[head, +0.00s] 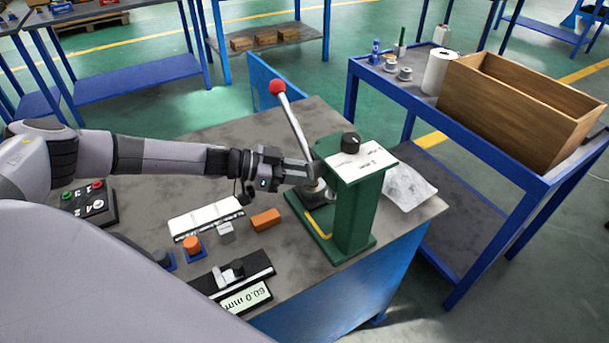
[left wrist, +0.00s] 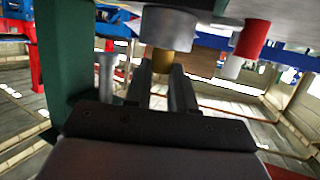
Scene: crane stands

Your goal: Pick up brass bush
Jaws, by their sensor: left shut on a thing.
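The brass bush (left wrist: 163,62) is a small gold cylinder in the left wrist view, between the two fingers of my left gripper (left wrist: 168,88). The gripper is shut on it. The bush meets a wider grey cylinder (left wrist: 169,27) at one end; whether they are still touching I cannot tell. In the head view my left gripper (head: 312,173) reaches in from the left to the green press (head: 357,205), low beside its column. The fingers and press hide most of the bush there. My right gripper is not in view.
The press lever with its red ball (head: 277,87) leans up behind the gripper. An orange block (head: 265,219), a white strip (head: 207,218) and a gauge with a display (head: 243,299) lie on the bench. A wooden box (head: 510,115) stands on the blue table to the right.

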